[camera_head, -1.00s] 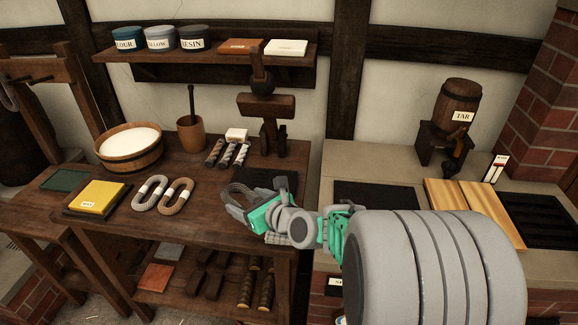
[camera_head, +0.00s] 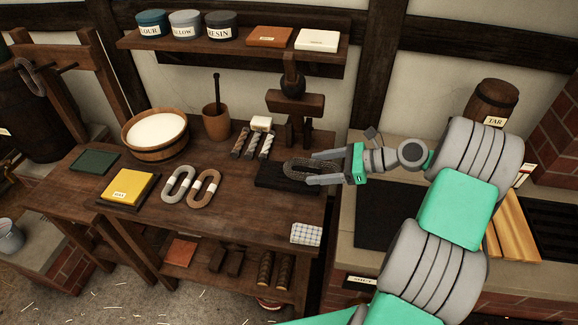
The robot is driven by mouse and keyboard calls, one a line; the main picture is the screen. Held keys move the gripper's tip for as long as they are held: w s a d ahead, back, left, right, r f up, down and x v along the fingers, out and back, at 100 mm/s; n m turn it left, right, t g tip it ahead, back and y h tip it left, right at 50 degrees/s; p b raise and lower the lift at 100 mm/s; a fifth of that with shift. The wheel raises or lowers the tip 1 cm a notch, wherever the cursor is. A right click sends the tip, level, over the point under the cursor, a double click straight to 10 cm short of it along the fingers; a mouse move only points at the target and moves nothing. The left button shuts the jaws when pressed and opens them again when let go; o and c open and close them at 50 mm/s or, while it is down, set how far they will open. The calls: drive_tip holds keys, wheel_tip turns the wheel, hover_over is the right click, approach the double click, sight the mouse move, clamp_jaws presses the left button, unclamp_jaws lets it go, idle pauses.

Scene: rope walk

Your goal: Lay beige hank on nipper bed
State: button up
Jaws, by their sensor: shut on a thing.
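My gripper (camera_head: 312,168) is shut on a dark grey-brown looped hank (camera_head: 300,171), with one finger on each side of it. The hank is over a flat dark slab (camera_head: 272,183) at the right of the wooden bench, in front of a wooden post-and-block device; I cannot tell whether it touches the slab. The slab may be the nipper bed. A tan-beige hank (camera_head: 195,193) with a white band lies on the bench, next to a pale grey hank (camera_head: 171,188).
A bucket of white stuff (camera_head: 133,144), a brown mug (camera_head: 215,124), several short rods and a yellow block (camera_head: 129,186) stand on the bench. A white gridded pad (camera_head: 306,234) lies at its front right corner. A shelf (camera_head: 185,48) runs above.

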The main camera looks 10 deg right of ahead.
drive_tip(key=w+a+f, duration=0.1)
drive_tip(key=w+f, duration=0.2)
drive_tip(key=w, duration=0.1)
drive_tip(key=w+a+f+b, duration=0.1)
drive_tip(key=w+a+f, duration=0.1)
drive_tip(key=w+f, duration=0.1)
drive_tip(key=w+a+f+b, duration=0.1)
drive_tip(key=w+f, duration=0.3)
drive_tip(key=w, duration=0.2)
drive_tip(key=shift+w+a+f, duration=0.1)
drive_tip(key=shift+a, duration=0.1)
wheel_tip(320, 180, down, 2)
drive_tip(key=shift+f+p, duration=0.2)
drive_tip(key=shift+p, duration=0.25)
drive_tip(key=shift+f, duration=0.45)
drive_tip(key=o, duration=1.6)
